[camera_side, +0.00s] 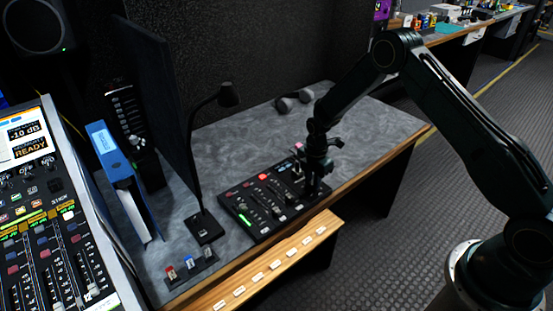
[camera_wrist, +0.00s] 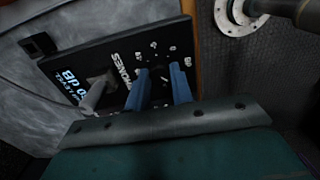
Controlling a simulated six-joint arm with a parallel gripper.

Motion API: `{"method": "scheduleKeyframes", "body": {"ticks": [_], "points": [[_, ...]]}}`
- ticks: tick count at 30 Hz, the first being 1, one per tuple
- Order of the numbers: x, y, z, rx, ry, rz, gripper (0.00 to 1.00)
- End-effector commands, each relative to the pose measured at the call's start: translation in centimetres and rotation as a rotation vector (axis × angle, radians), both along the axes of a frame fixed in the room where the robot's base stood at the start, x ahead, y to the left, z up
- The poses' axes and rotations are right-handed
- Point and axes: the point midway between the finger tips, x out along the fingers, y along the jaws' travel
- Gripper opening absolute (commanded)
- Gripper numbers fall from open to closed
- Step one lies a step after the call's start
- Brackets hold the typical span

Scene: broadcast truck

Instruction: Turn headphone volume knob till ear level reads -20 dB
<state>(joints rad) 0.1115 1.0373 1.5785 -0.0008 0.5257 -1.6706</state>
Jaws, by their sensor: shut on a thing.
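A black control panel (camera_side: 243,207) with faders and coloured buttons lies on the grey desktop. My gripper (camera_side: 316,187) points down at the panel's right end in the side view. In the wrist view, its two blue fingers (camera_wrist: 160,92) reach down to the panel (camera_wrist: 118,48) beside the printed word PHONES. They are shut on the headphone volume knob, which is mostly hidden between them. A small display (camera_wrist: 72,84) on the panel shows upside-down digits and dB; its full value is partly hidden.
A gooseneck lamp (camera_side: 205,222) stands just left of the panel, its head arching above it. Headphones (camera_side: 291,102) lie behind on the desk. A wooden front ledge (camera_side: 270,262) carries labels.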

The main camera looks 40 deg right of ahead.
Motion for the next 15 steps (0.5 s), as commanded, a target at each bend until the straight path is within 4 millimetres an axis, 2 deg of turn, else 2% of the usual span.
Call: {"method": "scheduleKeyframes", "body": {"ticks": [8,15], "points": [[0.01,-0.01,0.02,-0.001,0.0,-0.095,0.0],[0.01,-0.02,0.02,-0.001,0.0,-0.252,0.0]]}}
